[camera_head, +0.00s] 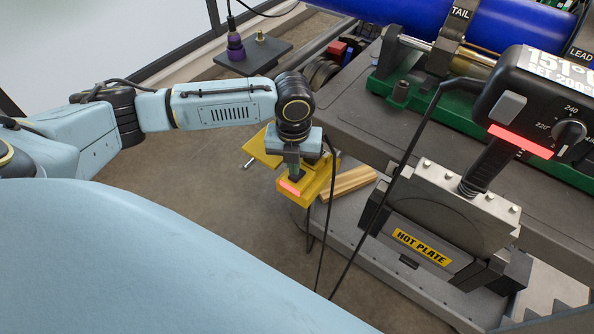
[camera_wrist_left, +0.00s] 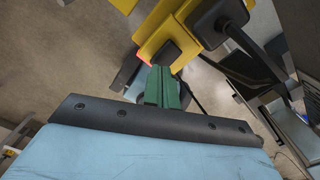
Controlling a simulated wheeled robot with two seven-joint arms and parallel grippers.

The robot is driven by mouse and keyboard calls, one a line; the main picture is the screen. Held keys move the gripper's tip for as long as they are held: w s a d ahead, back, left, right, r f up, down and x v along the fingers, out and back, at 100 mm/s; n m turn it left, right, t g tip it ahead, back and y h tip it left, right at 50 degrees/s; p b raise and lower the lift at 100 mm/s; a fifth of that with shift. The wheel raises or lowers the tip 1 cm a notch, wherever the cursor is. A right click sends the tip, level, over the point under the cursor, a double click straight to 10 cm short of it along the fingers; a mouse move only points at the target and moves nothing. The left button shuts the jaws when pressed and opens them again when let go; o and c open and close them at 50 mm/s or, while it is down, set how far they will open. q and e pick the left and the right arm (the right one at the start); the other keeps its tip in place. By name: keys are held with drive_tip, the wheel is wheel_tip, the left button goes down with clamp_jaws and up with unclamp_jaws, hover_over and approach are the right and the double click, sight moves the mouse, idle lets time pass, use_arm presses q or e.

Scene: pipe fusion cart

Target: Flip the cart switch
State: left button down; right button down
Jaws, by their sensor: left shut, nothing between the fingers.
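A yellow box (camera_head: 313,190) with a glowing red strip (camera_head: 289,188) and a black part beside it sits at the cart's near left side; I take it as the cart switch's housing. My left gripper (camera_head: 293,166) is directly over it, pointing down, its fingers close to the black part. In the left wrist view the green fingers (camera_wrist_left: 160,74) are closed together and empty. The yellow box (camera_wrist_left: 158,32) lies just beyond them, with the red glow (camera_wrist_left: 145,59) at its edge. Whether the fingertips touch it, I cannot tell. The switch's position is hidden. My right gripper is not in view.
Black cables (camera_head: 386,195) hang beside the yellow box. The hot plate (camera_head: 440,215) stands to the right, under a control box (camera_head: 540,95) with a knob and a red strip. A blue pipe (camera_head: 510,30) lies behind. Open floor (camera_head: 200,185) is to the left.

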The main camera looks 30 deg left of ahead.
use_arm(q)
drive_tip(key=shift+f, duration=0.35)
idle(0.3)
drive_tip(key=shift+f+b, duration=0.35)
drive_tip(key=shift+f, duration=0.3)
idle(0.5)
